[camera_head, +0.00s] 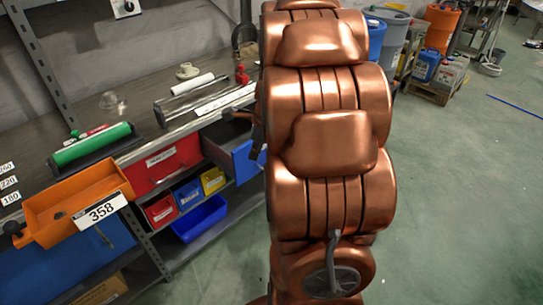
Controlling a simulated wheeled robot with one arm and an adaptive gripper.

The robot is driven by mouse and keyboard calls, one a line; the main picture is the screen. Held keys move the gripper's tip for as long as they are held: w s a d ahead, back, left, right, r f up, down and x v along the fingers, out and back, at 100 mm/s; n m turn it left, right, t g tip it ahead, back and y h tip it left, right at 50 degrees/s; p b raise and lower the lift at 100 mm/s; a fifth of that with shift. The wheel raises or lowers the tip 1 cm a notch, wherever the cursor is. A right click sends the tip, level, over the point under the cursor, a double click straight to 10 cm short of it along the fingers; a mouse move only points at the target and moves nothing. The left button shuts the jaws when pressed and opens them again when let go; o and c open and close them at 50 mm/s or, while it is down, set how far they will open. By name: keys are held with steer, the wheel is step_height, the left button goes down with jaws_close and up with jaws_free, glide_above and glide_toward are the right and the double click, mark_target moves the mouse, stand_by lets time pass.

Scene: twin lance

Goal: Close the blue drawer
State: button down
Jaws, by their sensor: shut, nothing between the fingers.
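The blue drawer (246,164) is under the workbench, just left of the large copper arm links that I take to be mine. It stands pulled out, its blue front ahead of the red drawer front beside it. Its dark side wall (216,156) shows between the front and the bench. The right end of the blue front is hidden behind the arm. A small dark part shows near the top of the drawer at the arm's edge; I cannot tell what it is. I cannot make out my gripper, which may be hidden behind the arm.
A closed red drawer (165,164) is left of the blue one. Red, blue and yellow bins (213,181) sit on a shelf below, with a blue tray (200,219). An orange tray (75,203) marked 358 juts out at left. Green floor (450,200) is clear at right.

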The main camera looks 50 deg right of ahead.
steer(key=d+f+m+t+h+b, duration=0.1)
steer(key=d+f+m, duration=0.3)
steer(key=d+m, duration=0.7)
steer(key=w+d+f, duration=0.1)
steer(key=w+f, duration=0.1)
steer(key=f, duration=0.1)
steer(key=w+d+f+n, duration=0.1)
steer(key=w+f, duration=0.1)
steer(key=f, duration=0.1)
steer(key=w+d+f+n+p, duration=0.1)
steer(key=w+f, duration=0.1)
steer(key=f, duration=0.1)
steer(key=shift+w+f, duration=0.15)
steer(key=shift+f, duration=0.1)
steer(key=shift+w, duration=0.6)
